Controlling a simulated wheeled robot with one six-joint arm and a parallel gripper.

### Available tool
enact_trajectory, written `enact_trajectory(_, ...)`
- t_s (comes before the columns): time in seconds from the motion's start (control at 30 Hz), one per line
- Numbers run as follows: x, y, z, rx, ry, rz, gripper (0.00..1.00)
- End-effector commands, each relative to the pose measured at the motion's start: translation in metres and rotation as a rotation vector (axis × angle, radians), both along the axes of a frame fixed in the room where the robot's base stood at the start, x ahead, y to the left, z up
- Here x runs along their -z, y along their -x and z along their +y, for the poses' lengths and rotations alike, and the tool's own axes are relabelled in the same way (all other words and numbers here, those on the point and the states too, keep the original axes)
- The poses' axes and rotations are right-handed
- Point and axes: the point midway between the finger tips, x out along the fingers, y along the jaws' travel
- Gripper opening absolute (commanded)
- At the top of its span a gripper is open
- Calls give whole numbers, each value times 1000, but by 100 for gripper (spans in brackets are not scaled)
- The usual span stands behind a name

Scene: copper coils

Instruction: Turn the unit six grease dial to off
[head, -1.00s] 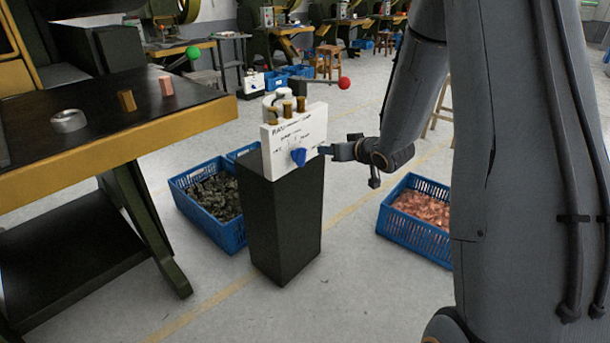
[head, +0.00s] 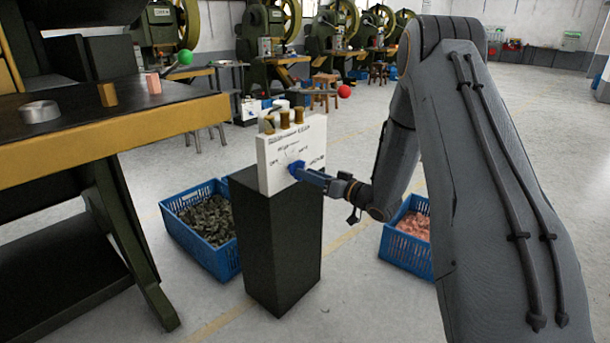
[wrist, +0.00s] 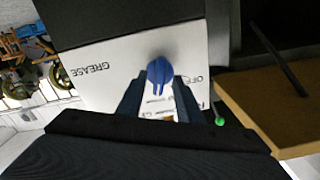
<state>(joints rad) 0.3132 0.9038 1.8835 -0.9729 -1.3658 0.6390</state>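The blue grease dial (head: 294,168) is on the front of a white panel box (head: 277,153) standing on a dark pedestal. In the wrist view the dial (wrist: 160,70) shows its raised grip, beside the printed word GREASE and a partly hidden label, apparently OFF. My gripper (head: 302,171) reaches the dial from the right. In the wrist view its fingers (wrist: 160,84) are apart, one on each side of the dial's grip. I cannot tell whether they touch it. The head view hides part of the dial behind the fingers.
The dark pedestal (head: 270,240) stands between a blue crate of dark scrap (head: 203,250) and a blue crate of copper pieces (head: 402,246). A bench with a yellow edge (head: 120,138) is at the left. Brass-coloured fittings (head: 284,119) stick up behind the panel.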

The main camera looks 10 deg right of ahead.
Motion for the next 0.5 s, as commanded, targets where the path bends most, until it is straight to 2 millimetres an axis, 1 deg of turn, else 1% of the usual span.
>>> enact_trajectory(0.1,0,-10,8,-1,1,-1,33)
enact_trajectory(0.2,0,-15,10,1,1,0,33)
enact_trajectory(0.47,0,-16,11,1,0,0,33)
enact_trajectory(0.5,0,-16,11,1,0,0,31)
